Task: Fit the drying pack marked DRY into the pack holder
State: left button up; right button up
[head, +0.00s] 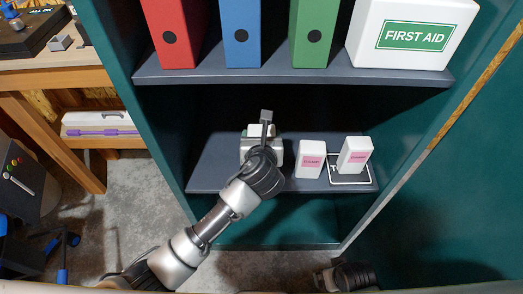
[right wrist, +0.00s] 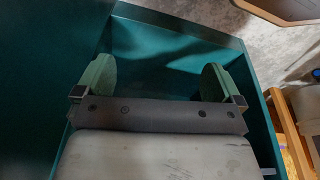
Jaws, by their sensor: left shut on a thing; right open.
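My left gripper (head: 264,135) reaches onto the lower shelf and is shut on a white block-like thing (head: 255,129). Its marking is hidden, so I cannot read whether it says DRY. A pale grey body (head: 246,147), perhaps the pack holder, shows around the fingers; I cannot tell whether the white thing sits in it. Two white packs with pink labels stand to the right: one (head: 310,160) on the bare shelf, the other (head: 356,155) tilted over a white-outlined area (head: 350,183). Their print is too small to read. My right gripper (right wrist: 155,85) is open and empty.
The teal cabinet's lower shelf (head: 225,180) is free at its left. The upper shelf (head: 290,76) holds red, blue and green binders and a first aid box (head: 412,35), close above. A wooden bench (head: 60,75) stands at the left.

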pick_arm(q)
notch_tip(320, 180, down, 4)
jog(key=shift+r+b, duration=0.15)
jog(key=shift+b, duration=0.55)
pick_arm(e)
jog(key=r, duration=0.5)
jog(key=shift+w+r, duration=0.15)
jog(key=shift+w, duration=0.15)
pick_arm(q)
jog(key=o, duration=1.1)
jog(key=shift+f, duration=0.25)
jog(key=shift+c, duration=0.2)
pick_arm(e)
jog(key=shift+f, duration=0.2)
pick_arm(q)
jog(key=shift+s+r, duration=0.1)
jog(key=shift+r, duration=0.1)
jog(key=p+v, duration=0.3)
jog(key=v, duration=0.8)
jog(key=shift+s+r, duration=0.2)
jog(key=shift+s, duration=0.15)
pick_arm(e)
notch_tip(320, 180, down, 10)
jog(key=s, duration=0.2)
jog(key=shift+s, duration=0.3)
pick_arm(q)
jog(key=shift+f, duration=0.1)
pick_arm(e)
jog(key=shift+d+f, duration=0.1)
